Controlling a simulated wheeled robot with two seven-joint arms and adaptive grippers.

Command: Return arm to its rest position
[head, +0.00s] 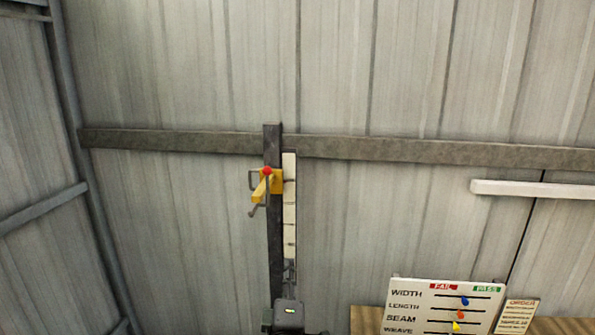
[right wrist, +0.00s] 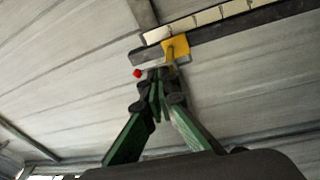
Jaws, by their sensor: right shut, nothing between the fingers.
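My right gripper (head: 289,268) comes up from the bottom of the head view, in front of the lower part of a dark upright post (head: 273,140). Its green-and-black fingers (right wrist: 157,82) are shut together and empty in the right wrist view. A yellow slider (head: 275,181) with a red knob (head: 267,171) sits on the post, above the fingertips in the head view. In the right wrist view the yellow slider (right wrist: 176,48) and red knob (right wrist: 137,73) appear just beyond the fingertips; I cannot tell the gap. My left gripper is not in view.
A pale scale strip (head: 290,205) runs along the post. A white board (head: 440,300) marked WIDTH, LENGTH, SEAM and WEAVE, with coloured sliders, stands at lower right beside a small ORDER card (head: 517,316). A white bar (head: 530,189) is on the corrugated wall at right.

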